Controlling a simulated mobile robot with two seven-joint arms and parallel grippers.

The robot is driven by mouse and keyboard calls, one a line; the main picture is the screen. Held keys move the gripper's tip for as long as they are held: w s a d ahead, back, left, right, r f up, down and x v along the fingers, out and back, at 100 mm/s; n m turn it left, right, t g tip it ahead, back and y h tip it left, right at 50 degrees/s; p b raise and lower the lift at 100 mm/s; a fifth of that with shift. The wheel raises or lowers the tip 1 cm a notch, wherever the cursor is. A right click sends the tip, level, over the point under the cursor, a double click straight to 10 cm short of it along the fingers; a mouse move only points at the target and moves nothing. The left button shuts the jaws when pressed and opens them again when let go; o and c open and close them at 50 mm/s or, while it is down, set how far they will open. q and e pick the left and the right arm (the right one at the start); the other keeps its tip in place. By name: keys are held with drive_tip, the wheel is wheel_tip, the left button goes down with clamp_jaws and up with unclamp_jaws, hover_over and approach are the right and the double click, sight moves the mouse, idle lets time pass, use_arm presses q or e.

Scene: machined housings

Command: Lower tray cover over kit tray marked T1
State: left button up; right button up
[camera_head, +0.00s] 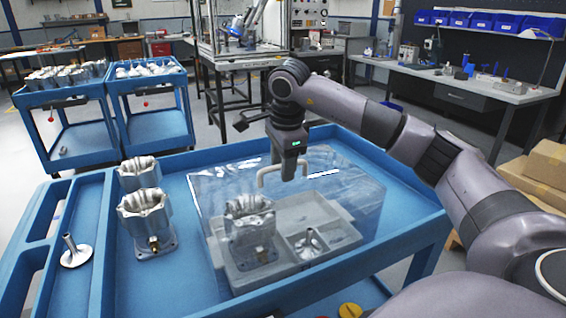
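The clear tray cover (350,185) is a see-through box with a pale handle (262,176) on top. It surrounds the grey kit tray (222,255) on the blue cart. I cannot tell whether its lower edge touches the cart top. Inside the tray, a metal housing (250,228) stands in the left part and a flared metal part (309,243) lies in a right compartment. No T1 mark is readable. My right gripper (287,173) is above the cover, with its fingers at the handle, and appears shut on it. My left gripper is not in view.
Two more housings (147,222) (139,174) stand left of the cover on the blue cart (185,285). A flared part (75,252) lies in the cart's left side channel. Red and yellow round pieces (350,310) show at the front edge. Cardboard boxes (545,165) stand at right.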

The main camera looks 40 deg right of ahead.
drive_tip(key=shift+f, duration=0.1)
drive_tip(key=v, duration=0.7)
drive_tip(key=shift+s, duration=0.1)
idle(0.4)
